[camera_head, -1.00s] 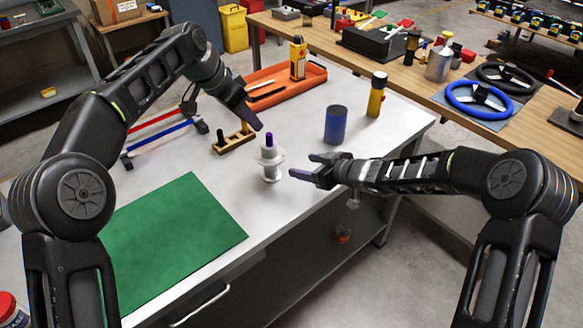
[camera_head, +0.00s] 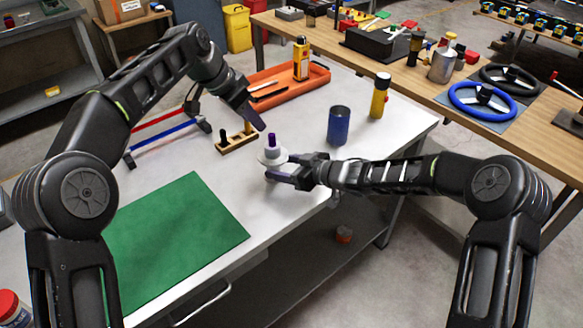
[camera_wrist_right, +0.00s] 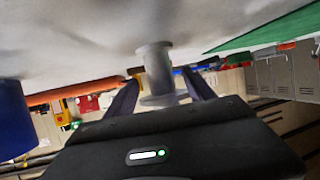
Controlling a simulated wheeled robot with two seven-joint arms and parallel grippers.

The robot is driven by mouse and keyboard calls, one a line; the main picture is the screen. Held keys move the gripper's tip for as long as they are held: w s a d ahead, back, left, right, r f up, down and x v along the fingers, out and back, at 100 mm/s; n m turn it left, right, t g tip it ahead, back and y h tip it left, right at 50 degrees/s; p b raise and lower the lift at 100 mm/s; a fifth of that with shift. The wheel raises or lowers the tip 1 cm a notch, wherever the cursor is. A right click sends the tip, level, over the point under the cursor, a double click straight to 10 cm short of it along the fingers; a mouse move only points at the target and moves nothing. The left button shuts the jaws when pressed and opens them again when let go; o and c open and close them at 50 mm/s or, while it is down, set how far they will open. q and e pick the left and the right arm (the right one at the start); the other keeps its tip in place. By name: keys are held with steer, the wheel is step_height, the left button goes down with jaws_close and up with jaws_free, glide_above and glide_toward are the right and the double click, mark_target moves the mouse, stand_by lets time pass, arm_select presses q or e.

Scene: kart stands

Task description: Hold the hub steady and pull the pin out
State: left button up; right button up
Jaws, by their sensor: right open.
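The hub (camera_head: 270,157) is a pale, flanged spool standing upright on the grey-white table. The purple pin (camera_head: 271,139) stands up from its top. My right gripper (camera_head: 276,174) is low at the hub from the right. In the right wrist view, the hub (camera_wrist_right: 155,65) stands between the two spread fingers of my right gripper (camera_wrist_right: 163,82), with gaps visible on both sides. My left gripper (camera_head: 257,122) points down just above and left of the pin, apart from it. Its fingers overlap in the head view, so their opening is hidden.
A wooden block with pegs (camera_head: 237,143) sits left of the hub. A blue cylinder (camera_head: 339,125) and a yellow bottle (camera_head: 380,96) stand to the right. An orange tray (camera_head: 290,85) lies behind. A green mat (camera_head: 170,240) covers the front left.

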steer(key=shift+x, duration=1.95)
steer(key=shift+c, duration=0.4)
jaws_close()
